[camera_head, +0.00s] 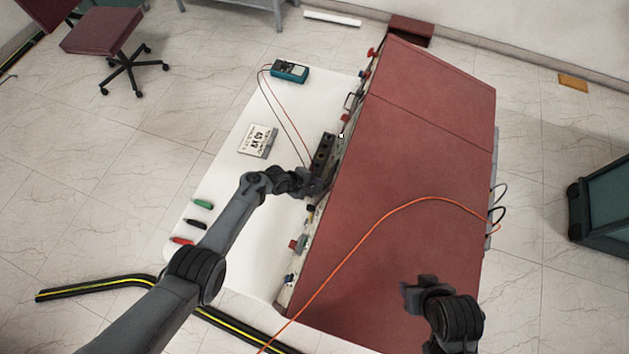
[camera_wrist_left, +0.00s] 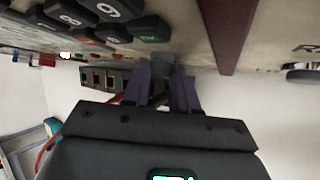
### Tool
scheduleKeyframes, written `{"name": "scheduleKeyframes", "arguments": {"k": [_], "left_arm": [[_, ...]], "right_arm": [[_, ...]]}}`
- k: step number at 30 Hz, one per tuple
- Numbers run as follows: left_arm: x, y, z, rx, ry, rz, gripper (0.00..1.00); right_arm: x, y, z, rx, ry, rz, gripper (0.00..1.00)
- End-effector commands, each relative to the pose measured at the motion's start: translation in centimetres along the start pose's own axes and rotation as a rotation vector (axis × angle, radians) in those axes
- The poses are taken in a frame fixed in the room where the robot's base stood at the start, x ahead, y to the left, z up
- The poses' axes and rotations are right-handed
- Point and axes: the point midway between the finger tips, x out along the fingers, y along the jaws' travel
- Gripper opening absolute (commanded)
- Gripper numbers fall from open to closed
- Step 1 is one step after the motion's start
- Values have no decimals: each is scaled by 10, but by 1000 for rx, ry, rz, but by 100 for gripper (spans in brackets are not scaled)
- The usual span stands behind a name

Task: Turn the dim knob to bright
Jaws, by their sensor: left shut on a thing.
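My left gripper (camera_head: 318,184) is at the side face of the red cabinet, above the white table. In the left wrist view its two fingers (camera_wrist_left: 168,88) are shut on a small grey knob (camera_wrist_left: 163,68) on the panel; its marking cannot be read, and which way it is turned cannot be told. In the head view the knob is hidden behind the gripper. My right gripper (camera_head: 421,293) hangs over the lower right part of the cabinet, away from the panel; its jaws are too unclear to judge.
The red cabinet (camera_head: 420,130) fills the middle right. An orange cable (camera_head: 365,236) crosses its top. A black keypad (camera_wrist_left: 85,18) lies close beside the left fingers.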

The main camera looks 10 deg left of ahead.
Motion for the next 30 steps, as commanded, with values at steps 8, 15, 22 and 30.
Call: {"name": "scheduleKeyframes", "arguments": {"k": [8,15,22,30], "left_arm": [[1,-5,-1,121,0,164,0],[2,-7,-2,196,1,262,0],[2,-7,-1,228,0,303,0],[1,-7,-1,233,0,308,0]], "right_arm": [[-2,2,0,-8,-1,6,43],[4,2,2,-10,-2,7,43],[6,2,2,-8,-2,6,43],[6,0,2,-2,-1,1,43]]}}
